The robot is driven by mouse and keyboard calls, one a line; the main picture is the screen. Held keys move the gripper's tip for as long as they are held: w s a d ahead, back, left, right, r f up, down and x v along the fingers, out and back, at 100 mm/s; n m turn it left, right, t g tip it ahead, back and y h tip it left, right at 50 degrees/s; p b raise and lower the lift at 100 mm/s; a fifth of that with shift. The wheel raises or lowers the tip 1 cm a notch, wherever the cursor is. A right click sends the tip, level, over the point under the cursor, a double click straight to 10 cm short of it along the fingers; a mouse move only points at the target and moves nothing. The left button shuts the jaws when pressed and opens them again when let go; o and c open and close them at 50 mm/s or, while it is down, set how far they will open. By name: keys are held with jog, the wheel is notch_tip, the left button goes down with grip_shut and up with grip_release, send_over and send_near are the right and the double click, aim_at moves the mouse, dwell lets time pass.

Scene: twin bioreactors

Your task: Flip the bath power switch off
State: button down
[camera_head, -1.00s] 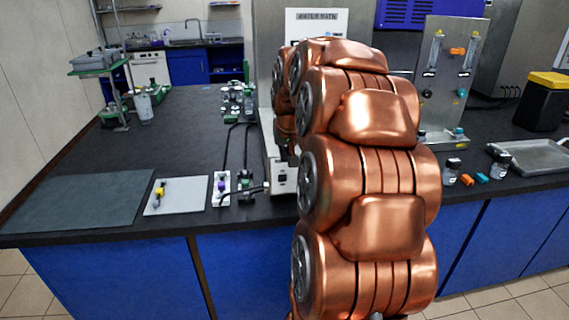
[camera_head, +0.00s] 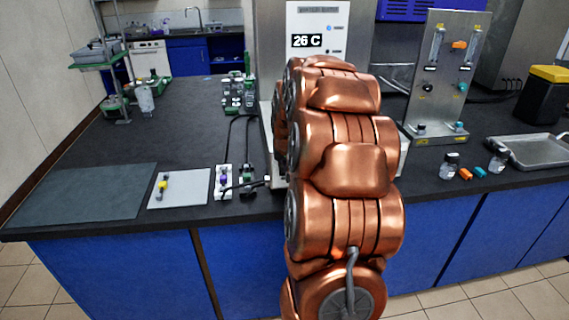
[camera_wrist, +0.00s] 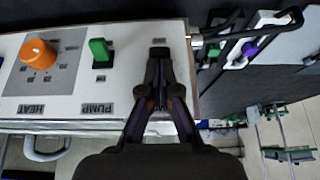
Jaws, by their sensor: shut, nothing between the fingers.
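In the wrist view, the water bath's white control panel (camera_wrist: 75,75) carries a black switch (camera_wrist: 160,51) at its right end, the likely power switch. My gripper (camera_wrist: 159,66) is shut and empty, its fingertips right at this switch. I cannot tell whether they touch it or which way it is set. The fingers cover part of the label below. The water bath (camera_head: 318,22) stands behind my arm in the head view, its display (camera_head: 306,41) lit and reading 26 C. There my gripper and the switch are hidden behind my arm.
Left of the black switch are a green pump switch (camera_wrist: 101,52) and an orange heat knob (camera_wrist: 37,52).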

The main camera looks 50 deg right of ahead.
jog(key=shift+s+a+f+t+h+b, duration=0.3)
jog(key=shift+t+h+b, duration=0.35)
jog(key=shift+b, duration=1.55)
jog(key=b, duration=0.2)
jog(key=f+t+b, duration=0.1)
jog(key=b, duration=0.2)
jog(key=shift+s+a+f+h, duration=0.25)
jog(key=shift+s+h, duration=0.1)
jog(key=shift+s, duration=0.05)
jog(key=shift+r, duration=0.2)
jog(key=shift+r, duration=0.6)
jog(key=shift+b, duration=0.3)
